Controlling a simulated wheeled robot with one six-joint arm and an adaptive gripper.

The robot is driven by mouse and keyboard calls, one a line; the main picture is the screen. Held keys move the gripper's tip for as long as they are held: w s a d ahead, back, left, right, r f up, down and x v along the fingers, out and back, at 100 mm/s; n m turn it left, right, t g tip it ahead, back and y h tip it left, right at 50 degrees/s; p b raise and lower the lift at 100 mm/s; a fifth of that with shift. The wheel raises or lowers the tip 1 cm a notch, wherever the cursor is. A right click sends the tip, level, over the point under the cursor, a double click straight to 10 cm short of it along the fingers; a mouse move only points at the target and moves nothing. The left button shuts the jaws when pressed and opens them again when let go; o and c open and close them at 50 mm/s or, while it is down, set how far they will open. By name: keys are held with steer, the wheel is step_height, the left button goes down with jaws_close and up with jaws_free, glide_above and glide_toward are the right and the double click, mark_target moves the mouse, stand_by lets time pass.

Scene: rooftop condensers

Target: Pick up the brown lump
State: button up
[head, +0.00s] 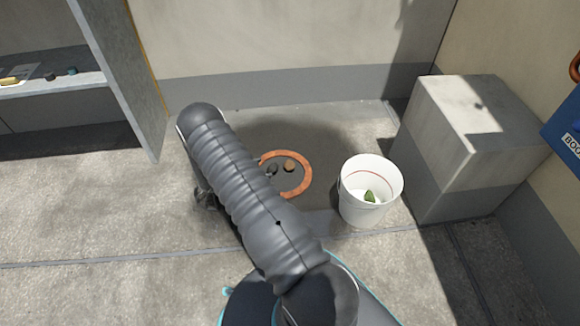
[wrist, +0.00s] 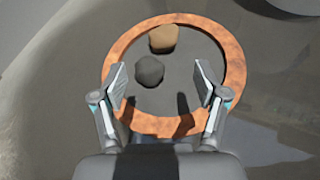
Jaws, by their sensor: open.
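The brown lump (wrist: 163,39) lies inside a copper-coloured ring, near its far edge, in the wrist view. It also shows in the head view (head: 289,167), right of my arm. A dark grey lump (wrist: 149,71) lies just nearer to my gripper, close to the brown one. My gripper (wrist: 161,84) is open and empty, its fingers on either side of the grey lump's area, with the brown lump beyond the fingertips. In the head view my arm hides the gripper's fingers and the ring's left part.
The copper ring (head: 306,180) lies on the floor. A concrete block (head: 454,167) stands farther right. A shelf (head: 57,86) with small items is at the left. Floor at lower left is clear.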

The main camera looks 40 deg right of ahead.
mark_target(287, 165)
steer(key=shift+s+d+f, duration=0.1)
steer(key=shift+d+f, duration=0.2)
steer(key=shift+f, duration=0.05)
steer(key=x, duration=0.8)
steer(key=shift+b, duration=0.4)
steer(key=shift+s+f+b+x, duration=0.1)
steer(key=shift+f+b+x, duration=0.1)
steer(key=shift+x, duration=1.1)
steer(key=shift+s+f+b+x, duration=0.1)
steer(key=shift+b+x, duration=0.1)
steer(key=shift+x, duration=1.1)
steer(key=shift+a, duration=0.15)
steer(key=c, duration=1.1)
